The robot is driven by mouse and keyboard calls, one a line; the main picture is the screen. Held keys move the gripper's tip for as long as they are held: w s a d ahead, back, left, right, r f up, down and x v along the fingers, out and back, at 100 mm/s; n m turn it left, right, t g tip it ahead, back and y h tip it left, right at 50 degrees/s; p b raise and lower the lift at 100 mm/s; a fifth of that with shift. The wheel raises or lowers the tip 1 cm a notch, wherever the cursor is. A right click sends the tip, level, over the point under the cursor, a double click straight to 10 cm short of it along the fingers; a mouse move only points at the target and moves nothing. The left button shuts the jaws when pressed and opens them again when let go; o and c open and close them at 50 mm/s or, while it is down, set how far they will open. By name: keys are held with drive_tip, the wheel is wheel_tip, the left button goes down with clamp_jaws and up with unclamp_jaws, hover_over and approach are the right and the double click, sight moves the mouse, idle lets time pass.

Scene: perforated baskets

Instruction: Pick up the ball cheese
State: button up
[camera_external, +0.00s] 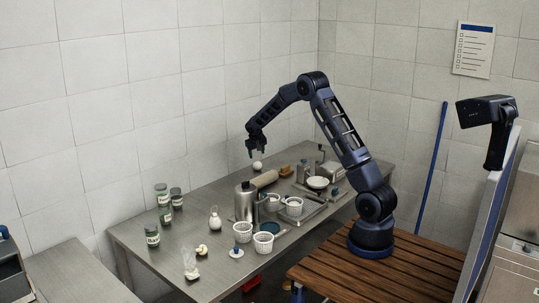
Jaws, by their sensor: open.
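A small round white ball (257,165), which looks like the ball cheese, sits near the back edge of the steel table (140,255), by the wall. My gripper (257,154) points down just above it in the picture, with its jaws open and empty. I cannot tell from this one view how far apart they are in depth. A white, bulb-shaped thing with a narrow neck (214,222) stands nearer the front left, and a pale lump in what looks like a clear bag (191,272) lies at the front edge.
White perforated baskets (263,242) stand on the front right part of the table. Several dark-labelled jars (152,235) stand at the left. A tray (315,212) holds items.

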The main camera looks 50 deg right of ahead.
sight(257, 163)
drive_tip(key=x, duration=0.9)
drive_tip(key=shift+a+f, duration=0.1)
drive_tip(key=shift+f, duration=0.35)
drive_tip(key=c, duration=0.8)
drive_tip(key=shift+r, duration=0.15)
